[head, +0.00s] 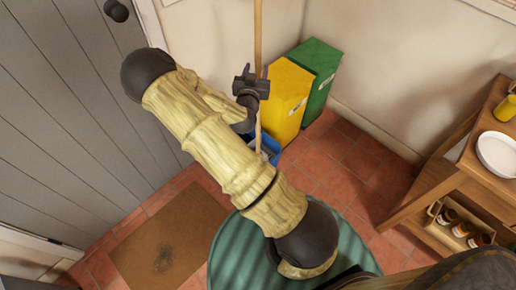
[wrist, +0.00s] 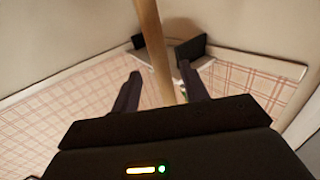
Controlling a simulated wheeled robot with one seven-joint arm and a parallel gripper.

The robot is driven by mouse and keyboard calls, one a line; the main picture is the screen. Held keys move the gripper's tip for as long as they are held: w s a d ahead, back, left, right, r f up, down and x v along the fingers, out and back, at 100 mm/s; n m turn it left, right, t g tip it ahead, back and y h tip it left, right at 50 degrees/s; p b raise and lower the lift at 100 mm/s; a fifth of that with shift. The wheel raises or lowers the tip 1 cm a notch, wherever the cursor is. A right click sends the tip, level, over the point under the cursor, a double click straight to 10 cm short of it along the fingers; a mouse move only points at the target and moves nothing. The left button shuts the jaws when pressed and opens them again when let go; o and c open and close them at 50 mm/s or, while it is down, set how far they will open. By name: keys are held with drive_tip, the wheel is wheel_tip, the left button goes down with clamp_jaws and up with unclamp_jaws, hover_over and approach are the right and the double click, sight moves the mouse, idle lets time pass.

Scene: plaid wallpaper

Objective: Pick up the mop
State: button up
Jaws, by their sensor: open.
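The mop's thin wooden handle (head: 258,30) stands nearly upright in the head view, by the wall. Its lower part runs down behind my gripper to a blue bucket (head: 271,148), partly hidden by my arm. My gripper (head: 256,74) is open at the handle. In the wrist view the handle (wrist: 150,35) passes between the two dark fingers of my gripper (wrist: 158,72). The fingers are apart and not closed on it. The mop head is mostly hidden.
A yellow bin (head: 285,95) and a green bin (head: 320,70) stand right of the handle. A grey door (head: 80,110) is at left with a brown mat (head: 165,245) before it. A wooden shelf (head: 440,170) is at right. A round green ribbed surface (head: 235,255) is below my arm.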

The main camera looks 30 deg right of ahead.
sight(257, 63)
drive_tip(key=x, duration=0.4)
drive_tip(key=shift+w+d+r, duration=0.1)
drive_tip(key=shift+w+r, duration=0.1)
drive_tip(key=shift+w, duration=0.05)
drive_tip(key=shift+r, duration=0.1)
clamp_jaws()
